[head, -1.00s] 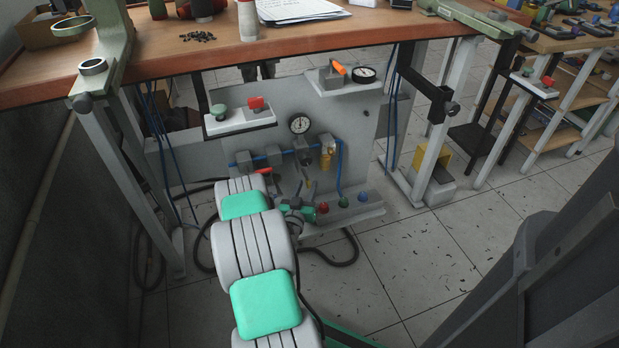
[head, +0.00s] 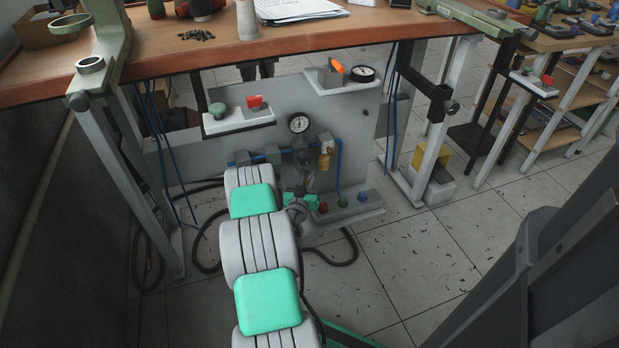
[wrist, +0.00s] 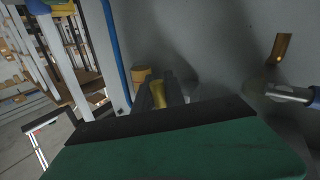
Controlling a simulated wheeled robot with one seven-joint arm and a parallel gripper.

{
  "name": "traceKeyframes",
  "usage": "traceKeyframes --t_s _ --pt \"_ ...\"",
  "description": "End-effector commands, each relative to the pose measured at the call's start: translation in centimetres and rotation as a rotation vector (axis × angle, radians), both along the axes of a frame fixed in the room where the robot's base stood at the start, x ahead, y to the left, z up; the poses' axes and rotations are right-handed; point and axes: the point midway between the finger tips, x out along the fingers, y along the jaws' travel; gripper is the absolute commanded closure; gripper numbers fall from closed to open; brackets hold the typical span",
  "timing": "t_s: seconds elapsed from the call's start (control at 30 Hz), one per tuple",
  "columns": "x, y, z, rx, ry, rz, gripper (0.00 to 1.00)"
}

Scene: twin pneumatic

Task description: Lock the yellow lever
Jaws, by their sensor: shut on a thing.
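The yellow lever (wrist: 160,95) shows in the wrist view as a small yellow piece between the two dark fingers of my gripper (wrist: 160,97). The gripper is shut on it, close to the grey panel. The dark and green edge of my gripper's body hides the lower part of the grip. In the head view the pneumatic panel (head: 285,95) stands under the workbench, and my arm reaches up to its lower middle. A yellow-brass part (head: 325,158) shows there below the round gauge (head: 299,123). The lever's exact angle is hard to tell.
A blue tube (wrist: 115,55) runs down the panel at left in the wrist view, and a metal fitting (wrist: 290,93) sticks out at right. A box with coloured buttons (head: 345,208) stands at the panel's foot. The workbench (head: 230,50) overhangs the panel.

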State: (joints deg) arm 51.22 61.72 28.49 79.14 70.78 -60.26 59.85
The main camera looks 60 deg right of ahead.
Motion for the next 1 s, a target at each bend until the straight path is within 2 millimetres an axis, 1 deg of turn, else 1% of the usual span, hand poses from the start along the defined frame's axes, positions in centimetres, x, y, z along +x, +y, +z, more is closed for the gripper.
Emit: traceKeyframes --t_s 0.4,0.57,0.7,0.97,1.0 --pt "0.05 0.01 0.08 0.004 -0.004 0.001 1.0" --pt "0.29 0.2 0.33 0.072 -0.077 0.0 1.0" --pt "0.48 0.45 -0.09 0.128 -0.129 -0.001 1.0" --pt "0.53 0.5 -0.36 0.134 -0.135 0.001 1.0" --pt "0.53 0.5 -0.36 0.134 -0.135 0.001 0.84"
